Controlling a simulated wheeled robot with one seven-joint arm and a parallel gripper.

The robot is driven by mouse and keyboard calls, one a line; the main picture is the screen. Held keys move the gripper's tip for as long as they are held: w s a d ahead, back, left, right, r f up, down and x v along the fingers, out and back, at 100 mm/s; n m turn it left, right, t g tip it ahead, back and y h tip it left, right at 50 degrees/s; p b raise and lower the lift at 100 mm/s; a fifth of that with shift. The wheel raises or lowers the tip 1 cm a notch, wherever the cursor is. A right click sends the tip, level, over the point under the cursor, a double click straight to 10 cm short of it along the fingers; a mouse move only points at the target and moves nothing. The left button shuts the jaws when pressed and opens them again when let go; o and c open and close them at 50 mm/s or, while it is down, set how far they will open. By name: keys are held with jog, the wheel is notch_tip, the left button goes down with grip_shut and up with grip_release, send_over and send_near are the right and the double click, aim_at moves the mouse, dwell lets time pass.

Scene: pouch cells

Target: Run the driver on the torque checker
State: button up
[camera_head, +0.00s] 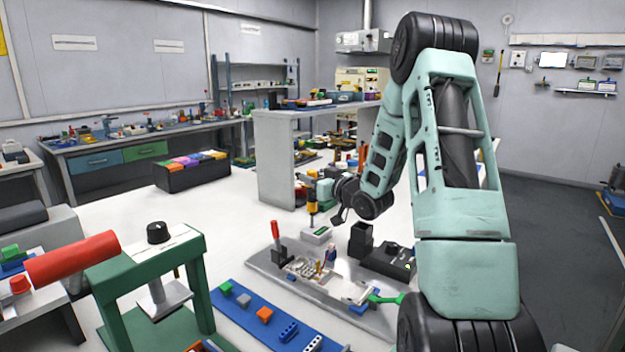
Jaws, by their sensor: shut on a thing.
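My gripper (318,190) is at the middle of the view, beyond the grey fixture plate. It is shut on a yellow and dark driver (312,206), held upright with its tip down. Directly below is a small pale box with a green display (317,235), which looks like the torque checker. The driver's lower end is over this box or very near it. At this size I cannot tell whether the tip touches it. The finger pads are too small to see clearly.
A grey plate (262,262) with a red-handled clamp stands in front. A black holder (361,238) is right of the checker. A green press frame (200,290) and blue strip (232,312) are nearer. A grey shelf unit (274,160) stands behind. White bench left of the checker is clear.

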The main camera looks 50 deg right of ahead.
jog(key=shift+f, duration=0.1)
jog(key=shift+r+p, duration=2.5)
jog(key=shift+r, duration=1.15)
jog(key=shift+f, duration=0.1)
